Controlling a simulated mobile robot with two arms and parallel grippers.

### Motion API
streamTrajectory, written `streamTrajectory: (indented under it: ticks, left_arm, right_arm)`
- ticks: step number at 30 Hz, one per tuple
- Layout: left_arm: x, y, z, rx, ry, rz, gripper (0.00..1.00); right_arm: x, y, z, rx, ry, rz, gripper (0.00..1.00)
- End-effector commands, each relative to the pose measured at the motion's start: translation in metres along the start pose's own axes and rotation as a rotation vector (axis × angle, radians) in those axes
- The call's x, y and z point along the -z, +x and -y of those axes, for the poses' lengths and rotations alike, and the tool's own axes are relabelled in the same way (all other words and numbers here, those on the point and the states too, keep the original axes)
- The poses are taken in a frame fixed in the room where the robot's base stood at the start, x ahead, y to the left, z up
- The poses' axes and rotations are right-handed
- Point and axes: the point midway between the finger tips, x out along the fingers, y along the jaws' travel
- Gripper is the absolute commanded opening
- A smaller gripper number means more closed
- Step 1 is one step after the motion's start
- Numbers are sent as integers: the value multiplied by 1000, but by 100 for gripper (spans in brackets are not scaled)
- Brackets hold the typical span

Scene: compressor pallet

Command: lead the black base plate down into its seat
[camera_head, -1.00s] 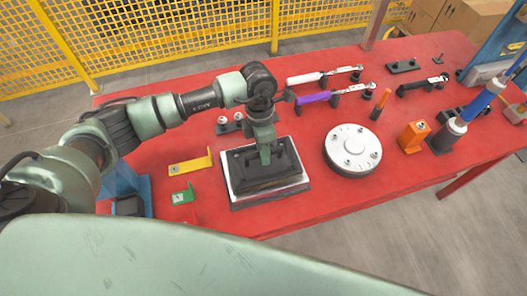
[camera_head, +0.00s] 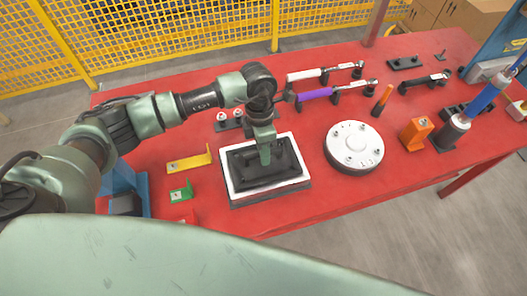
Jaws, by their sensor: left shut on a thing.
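The black base plate (camera_head: 285,168) is over the white-rimmed rectangular seat (camera_head: 236,196) on the red table. It looks roughly level and lies inside the white rim as seen from above. My left gripper (camera_head: 265,158) points down at the plate's middle and is shut on a raised part of it. The fingertips and the exact grip are partly hidden by the gripper itself. I cannot tell whether the plate touches the bottom of the seat. My right gripper is not in view.
A round white-topped flange (camera_head: 353,146) stands right of the seat. Yellow (camera_head: 190,163) and green (camera_head: 181,193) brackets lie to its left. Torque wrenches with white (camera_head: 304,75) and purple (camera_head: 315,96) handles rest behind. An orange block (camera_head: 414,134) stands further right.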

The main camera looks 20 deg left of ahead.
Motion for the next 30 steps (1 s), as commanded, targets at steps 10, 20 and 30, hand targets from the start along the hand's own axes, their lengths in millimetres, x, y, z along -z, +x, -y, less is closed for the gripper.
streamTrajectory:
  ticks: [10, 20, 30]
  left_arm:
    - [0, 1, 0, 0, 0, 1, 41]
    - [0, -15, -2, -3, 0, 2, 41]
    - [0, -68, -1, -3, 0, 2, 41]
  right_arm:
    - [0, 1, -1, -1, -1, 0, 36]
    - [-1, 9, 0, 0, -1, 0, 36]
    - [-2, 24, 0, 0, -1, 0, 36]
